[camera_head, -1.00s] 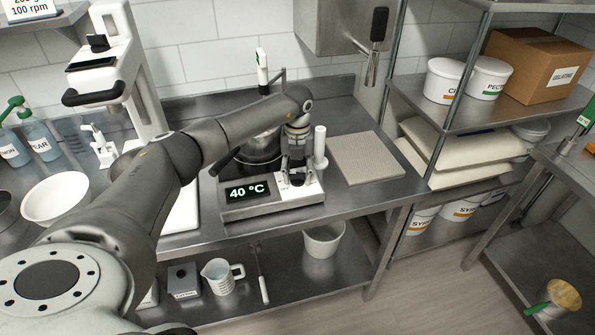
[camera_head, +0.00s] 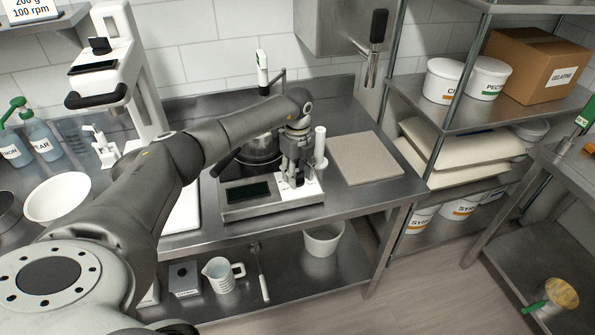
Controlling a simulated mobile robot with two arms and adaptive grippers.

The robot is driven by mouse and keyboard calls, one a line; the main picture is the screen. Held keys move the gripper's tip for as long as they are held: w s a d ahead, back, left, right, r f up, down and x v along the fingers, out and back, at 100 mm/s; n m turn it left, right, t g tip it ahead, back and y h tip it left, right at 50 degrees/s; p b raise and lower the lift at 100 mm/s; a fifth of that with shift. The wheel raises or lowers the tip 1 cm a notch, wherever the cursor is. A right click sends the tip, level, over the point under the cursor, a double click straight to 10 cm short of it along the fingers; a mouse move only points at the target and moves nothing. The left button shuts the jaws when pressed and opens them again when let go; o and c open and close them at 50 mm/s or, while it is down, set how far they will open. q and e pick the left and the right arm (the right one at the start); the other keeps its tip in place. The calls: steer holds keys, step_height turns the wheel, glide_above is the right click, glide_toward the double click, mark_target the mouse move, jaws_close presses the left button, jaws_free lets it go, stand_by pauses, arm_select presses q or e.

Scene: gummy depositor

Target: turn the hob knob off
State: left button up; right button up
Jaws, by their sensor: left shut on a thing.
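The hob (camera_head: 262,207) stands on the steel bench, and its display (camera_head: 248,191) is dark. A steel pot (camera_head: 260,150) sits on the hob, partly behind my arm. My left gripper (camera_head: 294,180) points down at the right side of the hob's front panel and is shut on the hob knob, which is mostly hidden by the fingers. My right gripper is not in view.
A white upright handle (camera_head: 320,146) stands just right of my left gripper. A beige mat (camera_head: 366,158) lies on the bench to the right. A white bowl (camera_head: 57,199) is at the left. A white bucket (camera_head: 323,239) is on the lower shelf.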

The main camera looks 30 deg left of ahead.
mark_target(298, 173)
arm_select(q)
steer(key=shift+r, duration=0.1)
stand_by(0.4)
steer(key=o, duration=1)
step_height(298, 173, up, 12)
stand_by(0.4)
